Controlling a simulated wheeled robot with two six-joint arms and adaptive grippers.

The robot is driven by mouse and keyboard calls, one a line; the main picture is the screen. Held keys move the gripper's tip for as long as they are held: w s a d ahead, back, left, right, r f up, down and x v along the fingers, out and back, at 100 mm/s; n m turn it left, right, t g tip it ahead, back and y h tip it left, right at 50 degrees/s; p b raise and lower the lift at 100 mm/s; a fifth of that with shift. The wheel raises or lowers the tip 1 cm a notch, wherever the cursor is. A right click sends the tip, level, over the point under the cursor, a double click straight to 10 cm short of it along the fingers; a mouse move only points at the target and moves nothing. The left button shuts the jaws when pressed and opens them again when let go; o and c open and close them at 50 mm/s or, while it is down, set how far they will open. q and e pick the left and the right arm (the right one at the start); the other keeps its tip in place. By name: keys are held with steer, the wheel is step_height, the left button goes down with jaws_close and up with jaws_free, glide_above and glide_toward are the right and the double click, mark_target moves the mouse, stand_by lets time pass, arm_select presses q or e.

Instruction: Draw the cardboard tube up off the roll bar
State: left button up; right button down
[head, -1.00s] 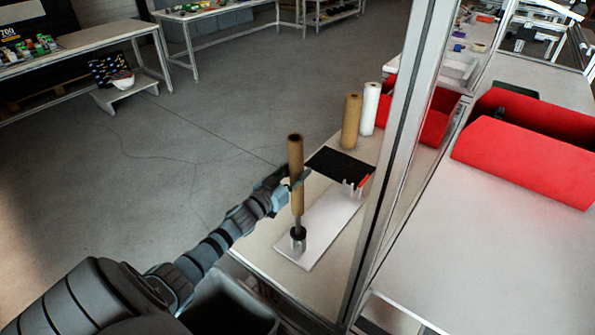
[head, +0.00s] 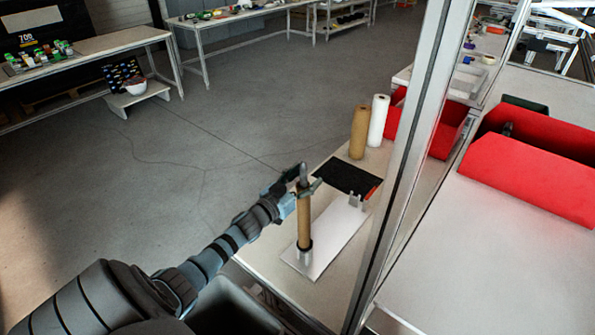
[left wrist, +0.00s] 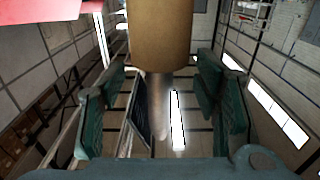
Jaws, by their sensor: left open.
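The brown cardboard tube (head: 304,222) stands upright around the roll bar (head: 303,172), whose grey tip shows above it. The tube's lower end is at the dark collar on the white base plate (head: 335,232). My left gripper (head: 306,189) is open at the tube's upper end. In the left wrist view the tube (left wrist: 160,35) is at the top centre, and the grey bar (left wrist: 160,105) runs from it between the spread fingers of my left gripper (left wrist: 160,112), apart from both. My right gripper is not in view.
A brown roll (head: 359,132) and a white roll (head: 378,120) stand behind on the table. A black mat (head: 345,174) and a small bracket with a red part (head: 371,192) lie nearer. A metal post (head: 410,150) and red bins (head: 530,175) are to the right.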

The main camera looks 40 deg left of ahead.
arm_select(q)
steer(key=s, duration=1.1)
steer(key=shift+s+d, duration=0.15)
steer(key=shift+s, duration=0.2)
